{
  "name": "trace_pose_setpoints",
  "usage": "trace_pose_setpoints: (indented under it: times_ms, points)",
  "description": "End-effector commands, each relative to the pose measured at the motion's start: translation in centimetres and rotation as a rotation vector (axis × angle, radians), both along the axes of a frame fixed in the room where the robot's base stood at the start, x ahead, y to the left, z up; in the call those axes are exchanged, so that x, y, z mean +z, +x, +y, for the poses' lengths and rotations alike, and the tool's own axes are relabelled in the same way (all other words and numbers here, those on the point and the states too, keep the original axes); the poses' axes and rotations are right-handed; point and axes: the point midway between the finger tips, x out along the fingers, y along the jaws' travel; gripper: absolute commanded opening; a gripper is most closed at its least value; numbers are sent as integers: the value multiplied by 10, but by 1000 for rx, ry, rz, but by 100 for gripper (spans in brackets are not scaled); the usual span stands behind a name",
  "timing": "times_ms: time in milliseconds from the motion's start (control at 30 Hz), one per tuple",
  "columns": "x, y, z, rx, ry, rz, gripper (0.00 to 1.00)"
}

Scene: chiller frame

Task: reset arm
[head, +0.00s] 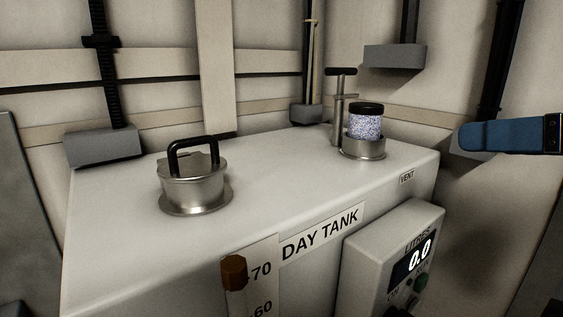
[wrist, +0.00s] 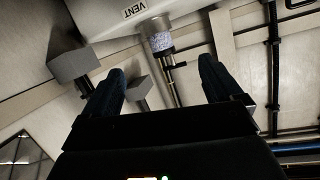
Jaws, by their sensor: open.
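My arm's blue end part (head: 508,136) comes in from the right edge in the head view, beside the tank's right end and apart from it. In the wrist view my gripper (wrist: 158,75) has its two dark fingers spread wide with nothing between them. Beyond the fingers are the tank's VENT label (wrist: 134,9) and the vent's clear canister of bluish-white beads (wrist: 160,41); they are upside down in this view.
The white day tank (head: 270,185) carries a metal filler with black handle (head: 194,178), the bead canister (head: 366,123) with a T-handled post (head: 339,105) beside it, and a display box (head: 395,260) reading 0.0. Grey wall brackets (head: 394,56) and pipes stand behind.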

Motion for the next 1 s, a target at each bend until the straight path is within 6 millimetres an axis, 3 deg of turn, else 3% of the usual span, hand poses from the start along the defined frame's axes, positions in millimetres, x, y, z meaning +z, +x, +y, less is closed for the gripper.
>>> trace_pose_setpoints:
  times_ms: [300, 533, 767, 1000]
  points:
    - [-65, 12, 13, -92, 213, 0, 92]
    - [-126, 5, 18, -210, 318, 3, 92]
    - [-183, -20, 21, -324, 347, 10, 92]
    - [-241, -70, 24, -439, 308, 20, 92]
